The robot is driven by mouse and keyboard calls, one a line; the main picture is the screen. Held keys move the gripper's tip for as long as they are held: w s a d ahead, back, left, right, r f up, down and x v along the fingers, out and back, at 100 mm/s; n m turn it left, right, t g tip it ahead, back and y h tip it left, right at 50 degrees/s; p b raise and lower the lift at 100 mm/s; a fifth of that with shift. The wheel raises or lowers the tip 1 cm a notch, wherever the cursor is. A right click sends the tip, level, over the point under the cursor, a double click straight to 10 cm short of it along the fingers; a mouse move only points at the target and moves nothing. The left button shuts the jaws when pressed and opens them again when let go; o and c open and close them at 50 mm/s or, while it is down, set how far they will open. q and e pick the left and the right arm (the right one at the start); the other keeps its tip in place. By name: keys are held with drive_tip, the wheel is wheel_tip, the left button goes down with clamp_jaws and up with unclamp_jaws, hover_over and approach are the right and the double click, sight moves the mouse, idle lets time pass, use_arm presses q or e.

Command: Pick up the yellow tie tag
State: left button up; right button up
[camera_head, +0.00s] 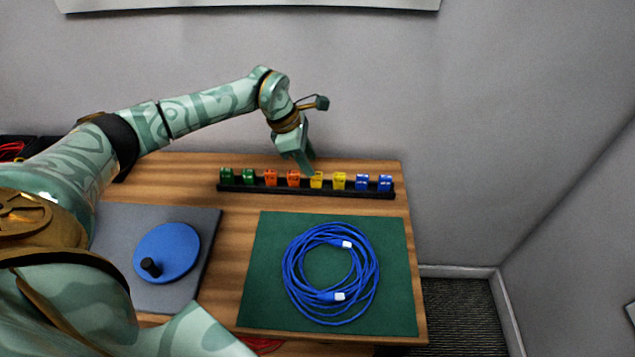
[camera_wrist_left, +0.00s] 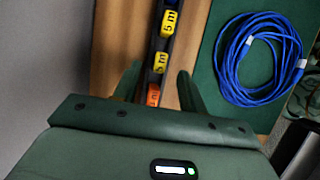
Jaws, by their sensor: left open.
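Two yellow tie tags stand side by side in a black rack (camera_head: 305,190), the left one (camera_head: 317,180) and the right one (camera_head: 340,181). The left wrist view shows the nearer yellow tag (camera_wrist_left: 160,63) and the farther yellow tag (camera_wrist_left: 167,22), both marked "5 m". My left gripper (camera_head: 306,172) is open and empty at the rack, just behind and left of the left yellow tag. In the wrist view its fingertips (camera_wrist_left: 158,74) lie either side of the rack line, with the nearer yellow tag and an orange tag (camera_wrist_left: 153,95) showing between them. My right gripper is out of view.
Green (camera_head: 237,176), orange (camera_head: 282,178) and blue tags (camera_head: 373,183) share the rack. A coiled blue cable (camera_head: 291,284) lies on a green mat (camera_head: 257,300). A blue disc (camera_head: 175,250) with a black knob sits on a grey mat (camera_head: 205,222). The wall is close behind the table.

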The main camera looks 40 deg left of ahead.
sight(317, 173)
use_arm(q)
drive_tip(key=b+x, duration=0.1)
drive_tip(key=x, duration=0.4)
drive_tip(key=shift+w+d+f+b, duration=0.1)
drive_tip(key=shift+f+b, duration=0.25)
drive_tip(key=shift+b, duration=0.05)
drive_tip(key=shift+r, duration=0.1)
clamp_jaws()
drive_tip(key=shift+r, duration=0.1)
